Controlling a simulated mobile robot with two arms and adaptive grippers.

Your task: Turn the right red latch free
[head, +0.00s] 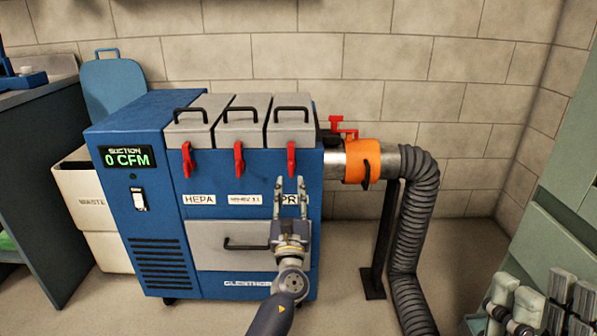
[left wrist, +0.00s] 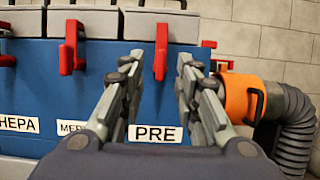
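The right red latch (head: 291,158) hangs on the front of the blue suction unit (head: 165,230), below the rightmost grey lid (head: 291,112) and above the PRE label. It points straight down. In the left wrist view the right red latch (left wrist: 161,52) shows between the two fingertips, beyond them. My left gripper (head: 290,184) is open and empty, just below the latch in the head view. I cannot tell whether a finger touches it. Two more red latches, the middle one (head: 239,159) and the left one (head: 187,160), also hang down. My right gripper is not in view.
An orange cuff (head: 362,162) with a black lever joins a grey corrugated hose (head: 416,215) to the unit's right side. A small red handle (head: 343,127) stands above it. A white waste bin (head: 88,195) is at the left. Brushes (head: 560,292) are at the lower right.

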